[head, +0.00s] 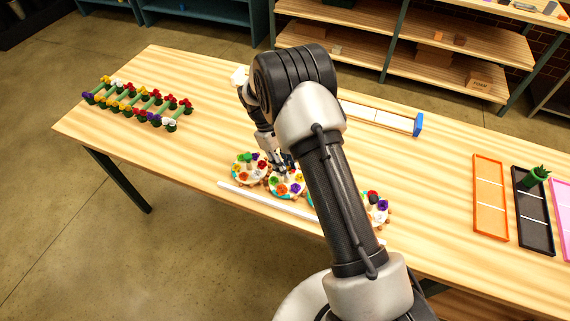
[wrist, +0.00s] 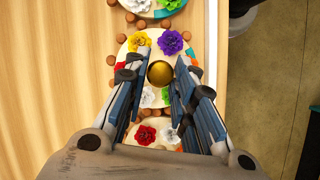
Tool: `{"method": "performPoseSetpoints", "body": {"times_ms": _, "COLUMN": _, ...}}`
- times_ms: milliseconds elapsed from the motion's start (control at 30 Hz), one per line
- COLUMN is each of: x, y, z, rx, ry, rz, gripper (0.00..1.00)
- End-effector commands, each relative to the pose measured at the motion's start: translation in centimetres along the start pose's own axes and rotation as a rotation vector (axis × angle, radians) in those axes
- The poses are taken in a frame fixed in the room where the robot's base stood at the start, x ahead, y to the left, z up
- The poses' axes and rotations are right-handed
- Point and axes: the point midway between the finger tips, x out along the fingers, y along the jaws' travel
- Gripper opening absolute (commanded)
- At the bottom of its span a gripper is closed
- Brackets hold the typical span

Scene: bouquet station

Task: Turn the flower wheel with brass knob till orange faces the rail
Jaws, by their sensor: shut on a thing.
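The flower wheel (wrist: 137,60) under my gripper is a pale disc with coloured flowers and brown pegs at its edge. Its brass knob (wrist: 159,73) sits between my gripper's fingers (wrist: 160,78), which are shut on it. A yellow flower (wrist: 140,41) and a purple flower (wrist: 171,42) are above the knob in the wrist view; a white one (wrist: 148,96) is below. An orange and teal patch shows at the right edge, partly behind a finger. The white rail (head: 235,190) runs along the table's front edge. In the head view, this wheel (head: 285,189) is partly hidden.
Another flower wheel (head: 250,170) stands close at left, and one (head: 378,210) at right beyond my arm. A flower rack (head: 135,103) is at the far left. Orange (head: 490,190) and black (head: 530,225) trays lie at right. The table between rack and wheels is clear.

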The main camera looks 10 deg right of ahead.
Motion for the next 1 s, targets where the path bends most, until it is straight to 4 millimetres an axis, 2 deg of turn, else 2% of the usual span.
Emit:
{"method": "performPoseSetpoints", "body": {"times_ms": 167, "x": 0.0, "y": 0.0, "z": 0.0, "rx": 0.001, "ry": 0.000, "rz": -0.001, "gripper": 0.00}}
{"method": "performPoseSetpoints", "body": {"times_ms": 200, "x": 0.0, "y": 0.0, "z": 0.0, "rx": 0.001, "ry": 0.000, "rz": -0.001, "gripper": 0.26}}
{"method": "performPoseSetpoints", "body": {"times_ms": 467, "x": 0.0, "y": 0.0, "z": 0.0, "rx": 0.001, "ry": 0.000, "rz": -0.001, "gripper": 0.43}}
{"method": "performPoseSetpoints", "body": {"times_ms": 833, "x": -0.3, "y": 0.0, "z": 0.0, "rx": 0.001, "ry": 0.001, "rz": 0.000, "gripper": 0.44}}
{"method": "performPoseSetpoints", "body": {"times_ms": 1000, "x": -2.6, "y": 0.1, "z": -0.1, "rx": 0.001, "ry": 0.003, "rz": 0.002, "gripper": 0.44}}
